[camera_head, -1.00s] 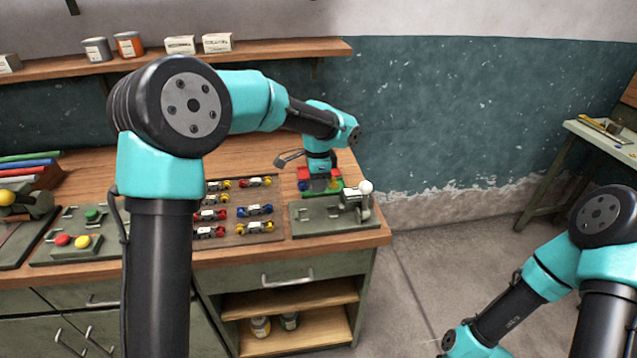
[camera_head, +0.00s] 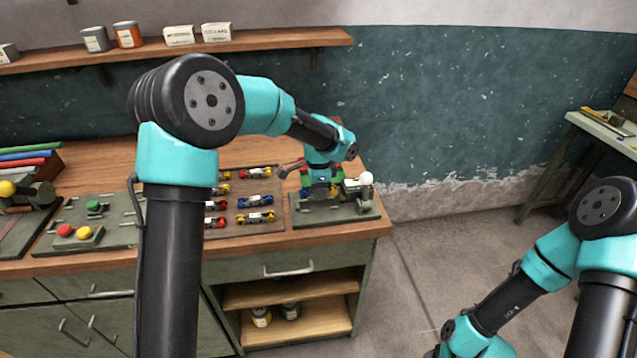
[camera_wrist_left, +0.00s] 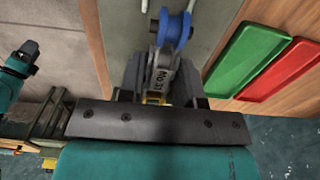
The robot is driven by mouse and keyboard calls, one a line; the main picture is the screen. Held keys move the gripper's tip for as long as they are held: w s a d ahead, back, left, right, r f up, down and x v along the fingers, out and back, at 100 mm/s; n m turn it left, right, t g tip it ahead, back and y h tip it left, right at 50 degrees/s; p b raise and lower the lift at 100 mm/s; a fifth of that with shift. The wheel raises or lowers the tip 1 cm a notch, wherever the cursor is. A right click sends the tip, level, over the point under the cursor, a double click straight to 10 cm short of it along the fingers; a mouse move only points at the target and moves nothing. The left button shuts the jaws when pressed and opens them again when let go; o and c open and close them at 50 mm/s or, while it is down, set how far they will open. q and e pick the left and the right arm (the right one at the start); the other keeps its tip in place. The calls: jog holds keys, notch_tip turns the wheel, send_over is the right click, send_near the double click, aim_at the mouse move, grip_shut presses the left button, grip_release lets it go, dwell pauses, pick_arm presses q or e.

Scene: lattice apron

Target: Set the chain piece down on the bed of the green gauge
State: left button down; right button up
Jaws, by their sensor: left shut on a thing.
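The chain piece (camera_wrist_left: 158,72) shows in the left wrist view, a grey link marked No.31 with a blue roller (camera_wrist_left: 171,28) at its far end and some yellow at its near end. My left gripper (camera_wrist_left: 160,84) is shut on it, one finger at each side. In the head view my left gripper (camera_head: 320,194) is over the green gauge (camera_head: 340,211), a grey-green plate with a white-knobbed fitting at its right end. The plate (camera_wrist_left: 208,24) also shows below the piece in the wrist view; whether they touch cannot be told. My right gripper is out of view.
Several chain pieces lie on a board (camera_head: 278,227) left of the gauge. A green tray (camera_wrist_left: 245,60) and a red tray (camera_wrist_left: 285,70) lie beside the gauge. A fixture with red, yellow and green buttons (camera_head: 85,232) stands farther left. The bench's right edge is close by.

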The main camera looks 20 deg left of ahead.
aim_at(319, 205)
pick_arm(q)
jog(key=shift+f, duration=1.85)
jog(key=c, duration=0.7)
grip_release()
jog(key=shift+c, duration=0.2)
jog(key=shift+r, duration=0.15)
notch_tip(319, 205, up, 17)
